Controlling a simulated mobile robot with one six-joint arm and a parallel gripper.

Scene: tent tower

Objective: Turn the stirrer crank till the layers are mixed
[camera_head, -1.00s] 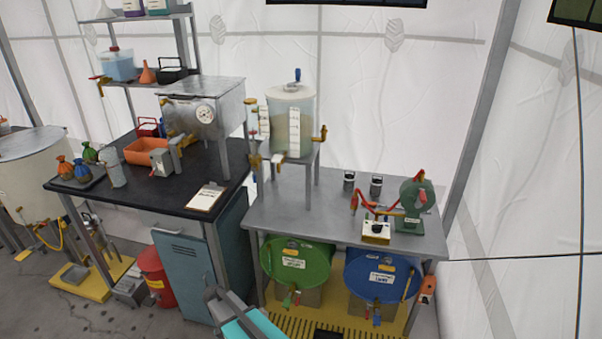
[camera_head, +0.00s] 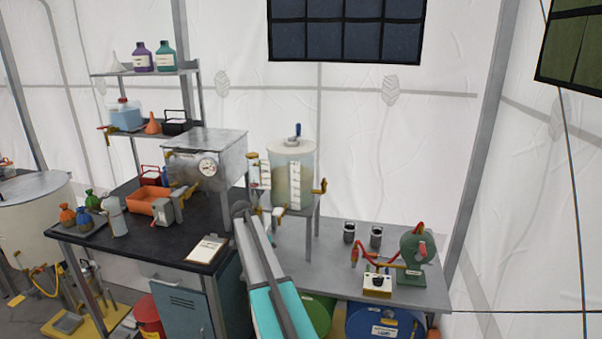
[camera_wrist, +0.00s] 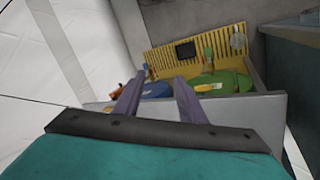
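The stirrer tank (camera_head: 307,168) is a pale upright cylinder on a metal stand, with white scale strips on its front. The crank (camera_head: 297,130) with a blue handle stands on top of its lid. I cannot make out separate layers inside the tank. My arm reaches up in front of the bench, to the lower left of the tank and apart from the crank. In the wrist view my gripper (camera_wrist: 158,95) has two purple fingers spread apart, with nothing between them. The crank is not in the wrist view.
A metal oven-like box (camera_head: 205,160) and a clipboard (camera_head: 207,249) are on the black table to the left. Green and blue drums (camera_wrist: 155,90) lie below.

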